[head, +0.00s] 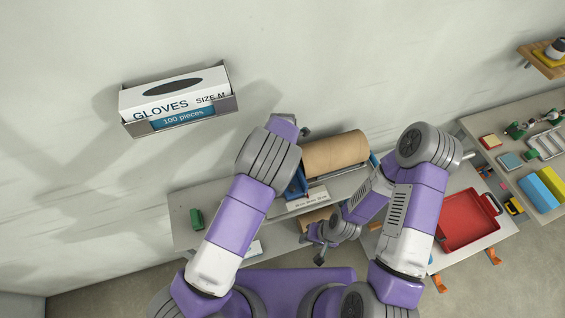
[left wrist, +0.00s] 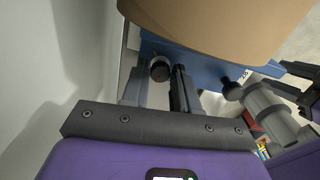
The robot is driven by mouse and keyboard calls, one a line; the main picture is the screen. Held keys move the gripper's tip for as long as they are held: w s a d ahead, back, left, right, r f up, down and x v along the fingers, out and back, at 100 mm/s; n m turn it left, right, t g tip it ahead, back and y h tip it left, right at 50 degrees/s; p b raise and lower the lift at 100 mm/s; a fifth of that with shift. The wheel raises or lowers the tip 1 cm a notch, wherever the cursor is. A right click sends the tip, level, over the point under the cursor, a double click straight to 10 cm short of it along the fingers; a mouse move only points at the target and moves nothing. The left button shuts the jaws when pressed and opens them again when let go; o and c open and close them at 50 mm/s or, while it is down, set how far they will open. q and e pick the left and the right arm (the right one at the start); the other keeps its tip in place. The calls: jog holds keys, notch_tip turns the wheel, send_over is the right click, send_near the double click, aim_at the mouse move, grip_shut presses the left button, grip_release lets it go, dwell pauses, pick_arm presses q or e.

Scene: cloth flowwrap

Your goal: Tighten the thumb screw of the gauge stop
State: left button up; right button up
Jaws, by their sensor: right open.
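A black round knob (left wrist: 160,68), which looks like a thumb screw, shows at the blue frame (left wrist: 205,68) under the brown roll. My left gripper (left wrist: 158,92) is open, with its fingers to either side of the knob in the picture; I see no clear contact. A second black knob (left wrist: 233,91) is farther right. I cannot tell for sure which knob belongs to the gauge stop. In the head view my left arm hides the left fingers and the knobs. My right gripper (head: 312,249) is open and empty, in front of the bench; its dark fingers reach the left wrist view's right edge.
The brown roll (head: 335,153) lies at the back of the grey bench (head: 186,226). A green block (head: 196,218) sits at the bench's left. A glove box (head: 175,97) hangs on the wall. A red tray (head: 467,220) stands right, and another bench (head: 520,165) holds several items.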

pick_arm(q)
grip_shut()
jog(key=shift+m, duration=0.4)
jog(key=m, duration=0.2)
jog(key=shift+m+b, duration=0.4)
jog(key=m+b, duration=0.1)
jog(key=m, duration=0.2)
jog(key=shift+m, duration=0.3)
jog(key=m+b, duration=0.1)
jog(key=m, duration=0.6)
jog(key=shift+r+b, duration=0.1)
jog(key=shift+b, duration=0.3)
jog(key=m+b, duration=0.1)
jog(key=m, duration=0.5)
jog(key=shift+w+m+b, duration=0.1)
jog(key=shift+m+b, duration=0.2)
jog(key=m+b, duration=0.1)
jog(key=m, duration=0.4)
jog(key=shift+r, duration=0.1)
jog(key=shift+m, duration=0.4)
